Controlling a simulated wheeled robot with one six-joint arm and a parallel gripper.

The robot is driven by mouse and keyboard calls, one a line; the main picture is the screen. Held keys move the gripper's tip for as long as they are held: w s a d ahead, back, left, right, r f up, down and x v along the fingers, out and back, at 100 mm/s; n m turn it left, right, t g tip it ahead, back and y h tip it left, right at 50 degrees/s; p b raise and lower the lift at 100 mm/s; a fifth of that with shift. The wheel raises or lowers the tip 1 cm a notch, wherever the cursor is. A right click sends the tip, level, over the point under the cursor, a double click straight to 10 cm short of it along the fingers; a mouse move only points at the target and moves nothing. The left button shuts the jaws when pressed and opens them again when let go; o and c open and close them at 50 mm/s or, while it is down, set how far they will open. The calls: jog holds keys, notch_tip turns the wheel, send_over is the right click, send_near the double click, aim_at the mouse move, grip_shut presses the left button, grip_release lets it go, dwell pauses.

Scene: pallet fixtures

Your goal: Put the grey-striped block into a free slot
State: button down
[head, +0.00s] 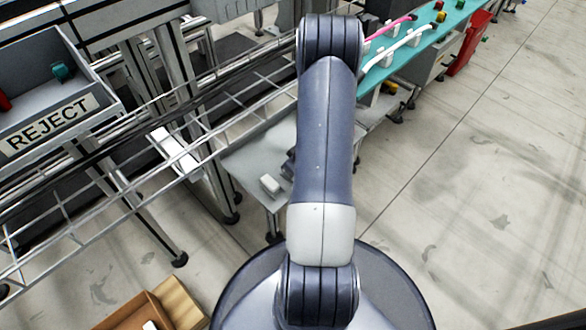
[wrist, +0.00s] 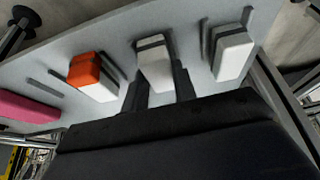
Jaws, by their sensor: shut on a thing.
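The grey-striped block (wrist: 156,68) is white with a dark grey band near its far end. It shows in the wrist view between the two dark fingers of my gripper (wrist: 160,90), which is shut on it. It is over or on a grey board (wrist: 85,42); I cannot tell whether it touches.
An orange-and-white block (wrist: 92,76) is left of the held block, and a white block (wrist: 233,54) is right. A pink piece (wrist: 25,106) lies at the far left. In the head view, a REJECT bin (head: 50,125) and metal rails stand left; open floor (head: 480,200) is right.

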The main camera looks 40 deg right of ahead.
jog(key=shift+f, duration=0.15)
jog(key=c, duration=1.1)
grip_release()
jog(key=shift+c, duration=0.2)
jog(key=shift+r, duration=0.25)
jog(key=p+v, duration=0.2)
jog(key=v, duration=0.5)
jog(key=shift+r+p, duration=0.15)
jog(key=shift+p, duration=0.2)
jog(key=shift+o, duration=0.3)
jog(key=shift+s, duration=0.1)
